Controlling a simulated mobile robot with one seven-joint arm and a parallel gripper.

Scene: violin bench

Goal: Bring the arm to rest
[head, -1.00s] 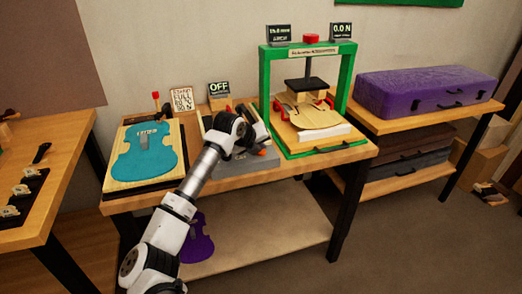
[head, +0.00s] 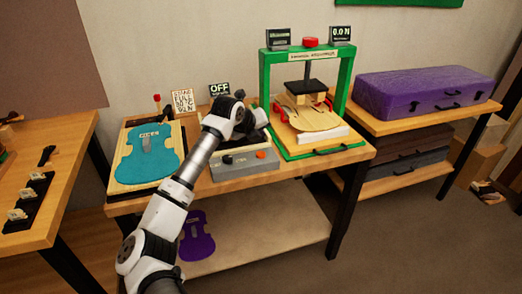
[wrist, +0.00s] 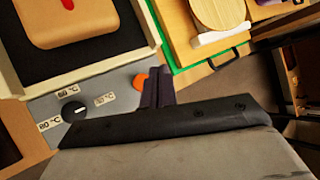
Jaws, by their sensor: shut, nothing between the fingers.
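My gripper (wrist: 157,88) is shut and empty. In the wrist view its dark fingers are together, in front of the grey heater unit (wrist: 98,92) and close in the picture to an orange button (wrist: 141,82). In the head view my arm reaches up from the bottom left, and its dark wrist end is over the back of the grey unit (head: 232,168). The fingertips are hard to make out there. Nothing is held.
The green press (head: 352,75) holds a violin-shaped wooden plate (head: 315,118). A teal violin form (head: 145,160) lies on a board at left. A purple case (head: 425,90) rests on the right bench. A purple template (head: 197,235) is on the lower shelf.

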